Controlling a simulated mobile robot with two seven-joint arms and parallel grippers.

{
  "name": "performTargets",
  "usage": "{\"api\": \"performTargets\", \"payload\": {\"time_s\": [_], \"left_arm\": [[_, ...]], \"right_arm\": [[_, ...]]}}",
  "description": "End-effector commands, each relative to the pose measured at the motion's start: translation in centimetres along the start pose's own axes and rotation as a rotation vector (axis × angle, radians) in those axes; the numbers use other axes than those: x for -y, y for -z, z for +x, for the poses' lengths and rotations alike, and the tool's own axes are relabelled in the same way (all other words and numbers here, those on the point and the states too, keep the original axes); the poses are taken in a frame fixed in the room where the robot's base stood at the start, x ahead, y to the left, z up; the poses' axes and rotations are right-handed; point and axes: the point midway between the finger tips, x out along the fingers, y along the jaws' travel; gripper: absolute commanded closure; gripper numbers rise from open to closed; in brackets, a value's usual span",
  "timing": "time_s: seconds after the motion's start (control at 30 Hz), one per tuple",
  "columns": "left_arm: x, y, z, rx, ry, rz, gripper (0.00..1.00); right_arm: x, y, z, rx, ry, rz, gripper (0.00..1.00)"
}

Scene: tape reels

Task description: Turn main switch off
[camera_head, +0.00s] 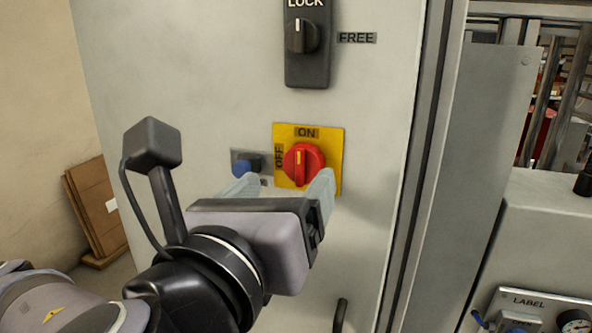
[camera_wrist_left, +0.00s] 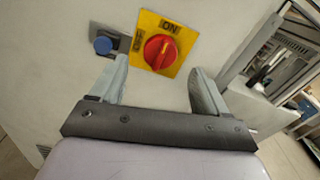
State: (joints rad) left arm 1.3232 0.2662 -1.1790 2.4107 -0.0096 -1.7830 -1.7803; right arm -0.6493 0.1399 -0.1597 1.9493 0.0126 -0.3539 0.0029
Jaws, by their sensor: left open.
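The main switch (camera_head: 303,164) is a red rotary knob on a yellow plate (camera_head: 333,137) marked ON at the top and OFF at the left. Its pale pointer stripe points up, toward ON. It also shows in the left wrist view (camera_wrist_left: 160,52), ahead of the fingers. My left gripper (camera_head: 281,186) is open, its two fingers spread just below and in front of the knob. Nothing is between the fingers, and they appear apart from the knob. My right gripper is not in view.
A blue button (camera_head: 247,163) on a grey plate sits left of the yellow plate, close to the left finger. A dark LOCK/FREE switch (camera_head: 303,37) is above. A door handle (camera_head: 340,315) is below. Cardboard (camera_head: 95,210) leans at the left wall.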

Motion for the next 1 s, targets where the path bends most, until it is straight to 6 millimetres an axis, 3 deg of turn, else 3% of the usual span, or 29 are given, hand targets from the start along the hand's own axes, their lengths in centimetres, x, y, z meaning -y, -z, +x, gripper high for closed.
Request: {"api": "performTargets", "payload": {"time_s": [0.1,0.3,0.67,0.83,1.0], "left_arm": [[-0.1,0.0,1.9,-0.002,-0.004,-0.001,0.24],[0.0,-0.1,3.9,0.000,-0.001,-0.002,0.24],[0.0,0.0,4.3,0.000,0.000,-0.003,0.24],[0.0,0.0,4.3,0.000,0.000,-0.003,0.80],[0.0,0.0,4.3,0.000,0.000,-0.006,0.81]], "right_arm": [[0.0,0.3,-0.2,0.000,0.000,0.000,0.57],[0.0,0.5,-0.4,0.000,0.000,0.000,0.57],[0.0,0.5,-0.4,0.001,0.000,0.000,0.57],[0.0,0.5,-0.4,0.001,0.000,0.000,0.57],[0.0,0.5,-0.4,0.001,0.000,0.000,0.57]]}}
